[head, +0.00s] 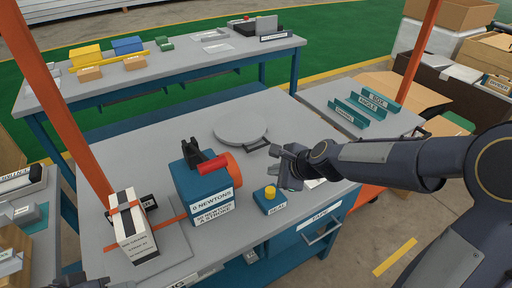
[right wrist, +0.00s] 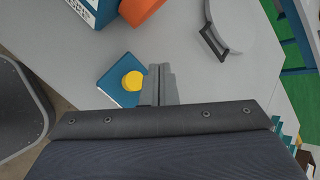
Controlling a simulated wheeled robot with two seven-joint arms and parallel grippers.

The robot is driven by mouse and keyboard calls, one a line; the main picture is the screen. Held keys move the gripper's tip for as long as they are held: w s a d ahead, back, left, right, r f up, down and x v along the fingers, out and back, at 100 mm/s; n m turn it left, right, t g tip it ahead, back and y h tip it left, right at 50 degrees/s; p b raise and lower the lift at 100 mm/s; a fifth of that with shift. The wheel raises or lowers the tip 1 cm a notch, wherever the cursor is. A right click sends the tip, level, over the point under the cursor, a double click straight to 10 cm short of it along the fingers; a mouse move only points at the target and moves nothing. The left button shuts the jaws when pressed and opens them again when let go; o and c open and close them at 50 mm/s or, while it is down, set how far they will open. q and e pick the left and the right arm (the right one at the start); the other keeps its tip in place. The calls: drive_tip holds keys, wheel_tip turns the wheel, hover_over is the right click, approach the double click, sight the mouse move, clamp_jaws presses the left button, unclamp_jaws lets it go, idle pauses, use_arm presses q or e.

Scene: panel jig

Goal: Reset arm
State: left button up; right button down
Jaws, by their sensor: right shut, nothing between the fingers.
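My right arm comes in from the right in the head view. Its gripper (head: 283,166) is above the grey bench, behind the small blue box with a yellow button (head: 269,200). In the right wrist view the fingers (right wrist: 160,82) are together with nothing between them, and the yellow button (right wrist: 132,81) shows just left of them. A dark piece at the bottom left edge of the head view may be part of my left gripper (head: 78,280); too little of it shows to tell its state.
A blue box labelled "0 NEWTONS" (head: 212,208) with a red handle and orange disc stands left of my right gripper. A round grey plate (head: 241,132) lies behind it. A white and black box (head: 134,228) and orange posts (head: 62,100) stand at left. Teal trays (head: 368,107) lie at right.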

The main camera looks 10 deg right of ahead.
drive_tip(key=s+d+r+n, duration=0.1)
drive_tip(key=s+r+n, duration=0.2)
drive_tip(key=s+n, duration=0.3)
drive_tip(key=s+d+r+n, duration=0.2)
drive_tip(key=s+r+n, duration=0.15)
drive_tip(key=s, duration=0.45)
drive_tip(key=s+d+f+n+g+h, duration=0.1)
drive_tip(key=s+d+f+n+g, duration=0.1)
drive_tip(key=s+n, duration=0.7)
drive_tip(key=s, duration=0.4)
drive_tip(key=shift+f, duration=0.25)
